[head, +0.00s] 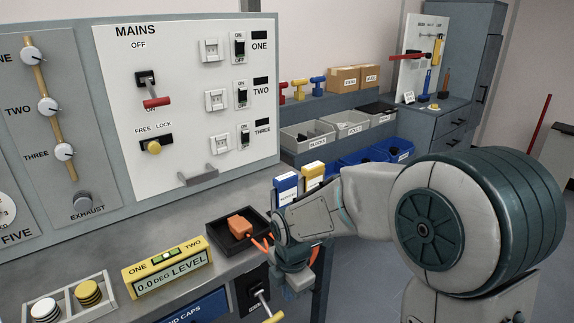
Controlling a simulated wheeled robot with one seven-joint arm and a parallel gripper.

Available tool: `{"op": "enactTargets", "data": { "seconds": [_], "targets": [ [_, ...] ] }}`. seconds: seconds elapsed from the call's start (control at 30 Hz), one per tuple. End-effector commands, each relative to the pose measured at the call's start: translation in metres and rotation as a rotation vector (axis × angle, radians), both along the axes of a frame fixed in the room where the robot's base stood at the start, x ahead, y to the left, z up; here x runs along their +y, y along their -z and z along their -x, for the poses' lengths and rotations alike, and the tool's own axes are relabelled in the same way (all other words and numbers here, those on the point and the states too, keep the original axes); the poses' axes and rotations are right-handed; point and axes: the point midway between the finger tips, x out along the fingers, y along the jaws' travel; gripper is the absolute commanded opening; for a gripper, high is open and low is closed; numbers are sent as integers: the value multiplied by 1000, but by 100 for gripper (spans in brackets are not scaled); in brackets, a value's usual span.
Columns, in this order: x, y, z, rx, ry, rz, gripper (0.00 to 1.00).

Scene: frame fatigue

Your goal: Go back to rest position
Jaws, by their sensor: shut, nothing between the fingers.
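My arm reaches in from the right, and my gripper (292,285) hangs at its end by the bench's front edge, pointing down. It looks shut, with nothing visible held in it. Its fingertips are small and partly lost against the dark bench front. A black tray (217,246) with an orange tool (240,226) in it is just left of my wrist. Orange strips show beside the wrist; I cannot tell whether they belong to the tool.
A MAINS panel (185,150) with levers and switches stands behind the bench. A yellow level (168,268) and a tray of discs (66,299) are on the bench. A handle (272,318) juts from its front. Bins (308,136) fill the back shelf. Floor is open at right.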

Motion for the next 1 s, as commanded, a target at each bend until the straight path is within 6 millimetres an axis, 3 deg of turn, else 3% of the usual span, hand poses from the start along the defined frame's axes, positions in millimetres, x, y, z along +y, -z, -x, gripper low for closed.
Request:
{"op": "enactTargets", "data": {
  "seconds": [0.27,0.6,0.8,1.0],
  "targets": [
    [-58,-88,31,-54,617,-4,0],
    [-120,-180,93,-102,1513,-142,0],
    [-142,-212,127,-82,1943,-256,0],
    [-148,-221,143,-58,2145,-315,0]
  ]
}}
